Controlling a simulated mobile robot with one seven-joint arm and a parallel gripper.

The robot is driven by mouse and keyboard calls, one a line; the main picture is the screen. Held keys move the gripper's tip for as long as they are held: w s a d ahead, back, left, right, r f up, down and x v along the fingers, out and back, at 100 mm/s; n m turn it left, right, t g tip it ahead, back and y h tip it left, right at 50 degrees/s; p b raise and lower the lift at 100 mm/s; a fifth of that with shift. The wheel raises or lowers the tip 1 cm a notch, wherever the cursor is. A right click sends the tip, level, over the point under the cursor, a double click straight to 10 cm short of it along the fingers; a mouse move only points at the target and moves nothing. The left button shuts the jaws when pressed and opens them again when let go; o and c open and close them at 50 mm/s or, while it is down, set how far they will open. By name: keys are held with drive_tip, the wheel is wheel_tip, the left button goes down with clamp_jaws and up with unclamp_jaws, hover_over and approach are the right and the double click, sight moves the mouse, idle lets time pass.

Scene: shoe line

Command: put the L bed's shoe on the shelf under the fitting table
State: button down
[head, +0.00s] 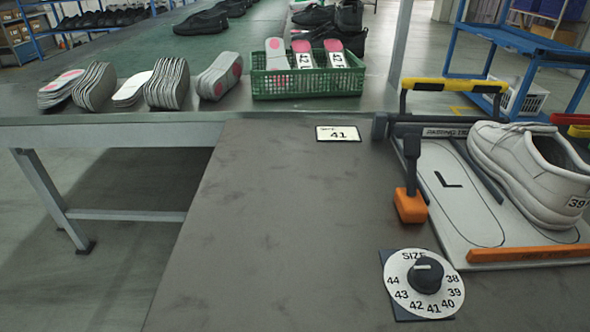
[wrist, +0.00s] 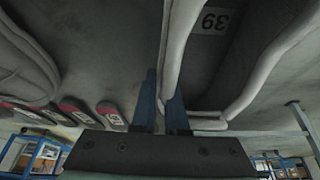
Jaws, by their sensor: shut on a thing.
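My gripper (wrist: 164,88) shows only in the wrist view. Its two blue fingers are shut on the pale rim of a shoe (wrist: 262,72), one finger on each side of the wall. An upside-down 39 label shows inside this shoe; its full outline is cut off. In the head view the bed marked L (head: 452,190) is empty. A white shoe (head: 535,172) labelled 39 sits on the bed beside it. The grey table top (head: 250,225) fills the front; the shelf under it is hidden.
A size dial (head: 424,284) and a card reading 41 (head: 339,134) lie on the table. An orange-tipped clamp (head: 411,203) and a yellow handle (head: 454,86) stand by the beds. Behind are a green basket (head: 308,84) and stacked insoles (head: 166,84). The table's left middle is clear.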

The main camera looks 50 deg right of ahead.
drive_tip(key=c, duration=0.9)
unclamp_jaws()
drive_tip(key=shift+c, duration=0.2)
drive_tip(key=shift+p+v, duration=2.25)
drive_tip(key=shift+v, duration=1.65)
